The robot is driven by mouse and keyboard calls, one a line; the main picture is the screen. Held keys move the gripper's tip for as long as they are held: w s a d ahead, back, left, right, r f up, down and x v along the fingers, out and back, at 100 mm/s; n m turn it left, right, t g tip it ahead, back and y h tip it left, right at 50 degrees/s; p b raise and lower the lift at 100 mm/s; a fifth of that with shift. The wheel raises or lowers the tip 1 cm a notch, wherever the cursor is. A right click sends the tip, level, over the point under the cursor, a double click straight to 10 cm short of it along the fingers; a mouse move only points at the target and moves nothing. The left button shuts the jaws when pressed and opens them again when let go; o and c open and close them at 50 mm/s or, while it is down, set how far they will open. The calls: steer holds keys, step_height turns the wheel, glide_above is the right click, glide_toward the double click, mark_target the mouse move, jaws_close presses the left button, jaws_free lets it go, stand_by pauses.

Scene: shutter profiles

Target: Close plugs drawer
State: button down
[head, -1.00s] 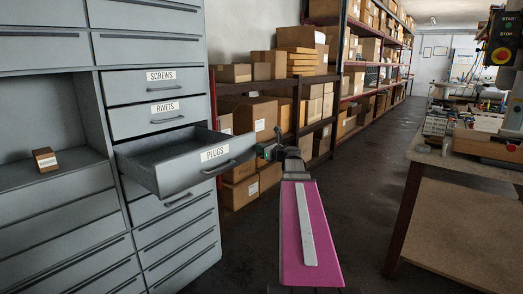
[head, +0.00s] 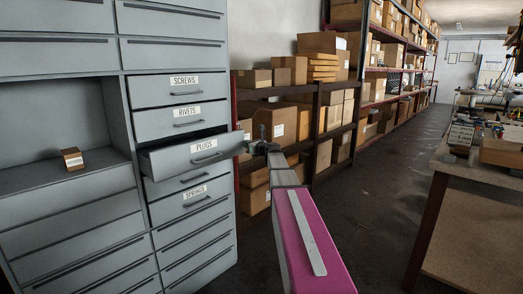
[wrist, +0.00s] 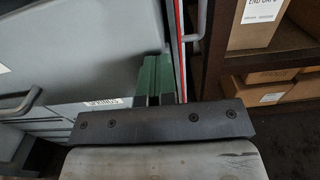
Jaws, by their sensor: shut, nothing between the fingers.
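The plugs drawer (head: 170,160) is a grey drawer with a white PLUGS label and a bar handle (head: 206,157). It stands partly out of the grey cabinet, its front forward of its neighbours. My gripper (head: 248,146) is at the right end of the drawer front, at about label height. Its green fingers (wrist: 153,78) are together and empty, pointing toward the cabinet side. Whether they touch the drawer cannot be told. A grey front with a handle (wrist: 22,108) fills the left of the wrist view.
The rivets drawer (head: 160,122) above and the springs drawer (head: 170,206) below are shut. A small box (head: 72,158) sits in the open recess at left. Shelves with cartons (head: 283,122) stand close right of the cabinet. A workbench (head: 460,170) is further right, with open floor between.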

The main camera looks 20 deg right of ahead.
steer(key=x, duration=1.2)
steer(key=shift+w+a, duration=0.15)
steer(key=shift+w, duration=0.2)
steer(key=shift+r, duration=0.15)
